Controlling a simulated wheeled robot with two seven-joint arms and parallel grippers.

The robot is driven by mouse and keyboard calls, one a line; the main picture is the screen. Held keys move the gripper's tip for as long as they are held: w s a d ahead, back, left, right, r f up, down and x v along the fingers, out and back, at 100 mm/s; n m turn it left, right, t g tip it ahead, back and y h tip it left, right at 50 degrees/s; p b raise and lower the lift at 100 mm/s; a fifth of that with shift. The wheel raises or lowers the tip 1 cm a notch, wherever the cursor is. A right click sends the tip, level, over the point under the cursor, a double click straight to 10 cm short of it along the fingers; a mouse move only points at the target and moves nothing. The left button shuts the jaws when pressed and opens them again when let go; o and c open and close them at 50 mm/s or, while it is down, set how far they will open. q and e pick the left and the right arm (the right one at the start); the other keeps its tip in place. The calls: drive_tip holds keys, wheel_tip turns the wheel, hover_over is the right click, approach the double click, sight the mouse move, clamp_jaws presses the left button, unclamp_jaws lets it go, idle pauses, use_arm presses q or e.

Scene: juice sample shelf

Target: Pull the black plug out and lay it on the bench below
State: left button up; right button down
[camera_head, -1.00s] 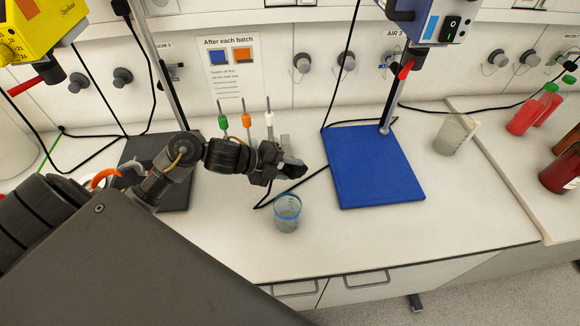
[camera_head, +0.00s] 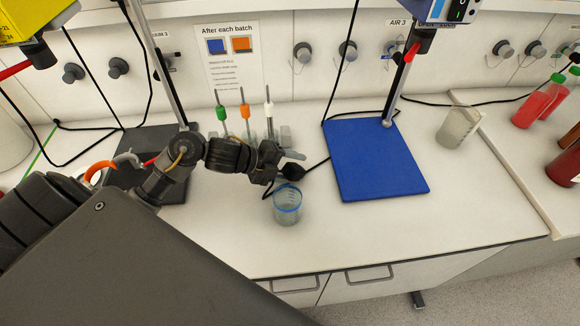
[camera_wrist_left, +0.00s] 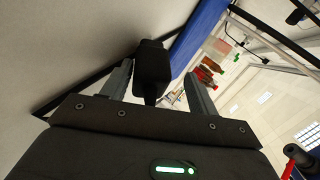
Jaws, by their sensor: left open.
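The black plug (camera_head: 292,172) shows just beyond my left gripper's fingers, behind the rim of the beaker in the head view. It is out of any socket, and its black cord trails beside it over the bench (camera_head: 350,240). I cannot tell whether it rests on the bench or is just above it. In the left wrist view the plug (camera_wrist_left: 152,66) stands between the two spread fingers, with a clear gap on the right side. My left gripper (camera_head: 290,160) is open, low over the bench; it also shows in the left wrist view (camera_wrist_left: 160,88). My right gripper is not in view.
Green, orange and white handled tools (camera_head: 245,111) stand behind the gripper. The bench front and right of the beaker is clear.

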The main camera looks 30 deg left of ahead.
use_arm(q)
drive_tip(key=b+v, duration=0.2)
drive_tip(key=v, duration=0.9)
drive_tip(key=shift+w, duration=0.1)
idle(0.5)
